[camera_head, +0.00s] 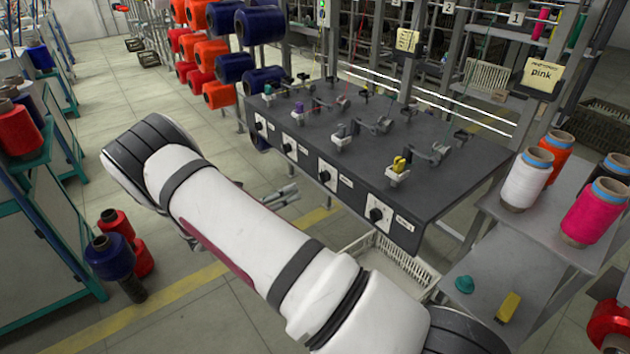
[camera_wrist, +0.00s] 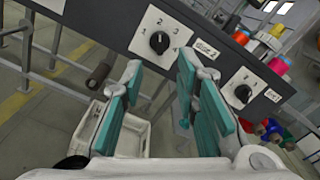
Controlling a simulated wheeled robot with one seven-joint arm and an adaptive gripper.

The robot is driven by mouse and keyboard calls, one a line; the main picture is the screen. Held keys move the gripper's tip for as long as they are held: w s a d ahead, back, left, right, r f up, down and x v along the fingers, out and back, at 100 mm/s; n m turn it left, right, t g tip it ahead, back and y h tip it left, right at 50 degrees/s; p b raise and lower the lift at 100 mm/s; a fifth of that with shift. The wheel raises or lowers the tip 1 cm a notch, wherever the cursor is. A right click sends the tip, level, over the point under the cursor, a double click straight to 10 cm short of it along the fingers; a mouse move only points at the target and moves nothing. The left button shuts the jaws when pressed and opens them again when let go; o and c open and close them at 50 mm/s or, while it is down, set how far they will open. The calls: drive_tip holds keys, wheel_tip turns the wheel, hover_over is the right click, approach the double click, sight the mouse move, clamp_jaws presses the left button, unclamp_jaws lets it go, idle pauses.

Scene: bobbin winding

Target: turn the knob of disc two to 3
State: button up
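The black round knob of disc two (camera_wrist: 159,42) sits on a white plate with numbers on the machine's dark front panel, with a small label (camera_wrist: 205,48) beside it that seems to read disc 2. In the head view this knob (camera_head: 325,176) is the second from the near end. Its exact pointer setting is too small to tell. My gripper (camera_wrist: 160,68) is open and empty, its teal fingers spread apart below the knob in the wrist view and not touching it. In the head view my gripper (camera_head: 281,195) is in front of the panel, partly hidden by my arm.
Another knob (camera_wrist: 242,92) is to the right of it; more knobs (camera_head: 288,147) line the panel. A pale crate (camera_head: 405,262) stands under the machine. A grey shelf (camera_head: 540,235) with thread spools is at the right. The floor left of the machine is mostly clear.

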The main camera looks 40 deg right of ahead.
sight(324, 177)
drive_tip(key=d, duration=1)
drive_tip(key=shift+w, duration=0.15)
clamp_jaws()
